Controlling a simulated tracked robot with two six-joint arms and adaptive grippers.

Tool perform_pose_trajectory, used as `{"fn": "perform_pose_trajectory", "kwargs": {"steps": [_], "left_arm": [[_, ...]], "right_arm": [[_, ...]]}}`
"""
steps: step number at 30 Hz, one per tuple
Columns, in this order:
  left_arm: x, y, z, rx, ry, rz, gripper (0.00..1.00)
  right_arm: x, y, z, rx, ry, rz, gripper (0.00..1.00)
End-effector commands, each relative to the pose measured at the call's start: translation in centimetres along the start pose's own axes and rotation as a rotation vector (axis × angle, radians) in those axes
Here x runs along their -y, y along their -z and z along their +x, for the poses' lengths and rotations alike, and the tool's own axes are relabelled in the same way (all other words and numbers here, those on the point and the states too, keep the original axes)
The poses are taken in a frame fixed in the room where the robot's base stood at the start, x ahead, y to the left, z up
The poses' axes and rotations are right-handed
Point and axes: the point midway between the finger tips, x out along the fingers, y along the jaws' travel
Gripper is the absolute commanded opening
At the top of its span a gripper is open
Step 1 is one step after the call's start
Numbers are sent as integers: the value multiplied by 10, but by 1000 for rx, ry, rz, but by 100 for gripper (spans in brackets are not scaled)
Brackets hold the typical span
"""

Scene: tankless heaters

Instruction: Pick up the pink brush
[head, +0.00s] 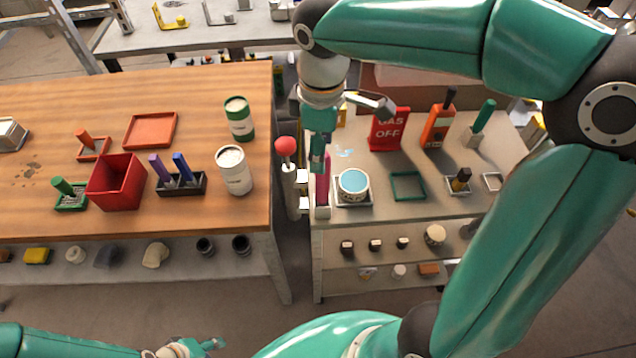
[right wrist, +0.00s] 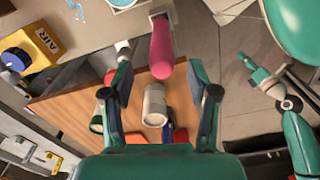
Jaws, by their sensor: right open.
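The pink brush (head: 323,178) stands upright in a pale holder at the left end of the grey table, its handle partly behind my right gripper in the head view. My right gripper (head: 342,138) is open just above it. In the right wrist view, the pink handle (right wrist: 162,50) points in between the spread fingers of my right gripper (right wrist: 160,72), apart from both. My left gripper (head: 205,346) is low at the bottom of the head view, away from the brush; its jaws are too small to read.
A round tin with blue content (head: 353,183) stands close right of the brush. A red-knobbed post (head: 286,148) rises on its left, by the gap between tables. The wooden table (head: 60,110) holds cans, trays and other brushes.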

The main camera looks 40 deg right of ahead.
Motion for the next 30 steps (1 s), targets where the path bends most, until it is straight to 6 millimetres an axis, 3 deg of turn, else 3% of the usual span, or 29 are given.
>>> {"fn": "perform_pose_trajectory", "kwargs": {"steps": [5, 15, 23, 30], "left_arm": [[-1, 0, -2, 0, 0, 0, 40], [-2, 0, -6, 0, 0, 0, 40], [-2, 0, -6, 0, 0, 0, 40], [-2, 0, -6, 0, 0, 0, 40]], "right_arm": [[0, -1, 10, 2, 1, 1, 59], [1, -2, 53, 3, 1, 2, 59], [1, -2, 56, 1, 0, 2, 59], [1, -2, 55, 0, 0, 2, 21]]}}
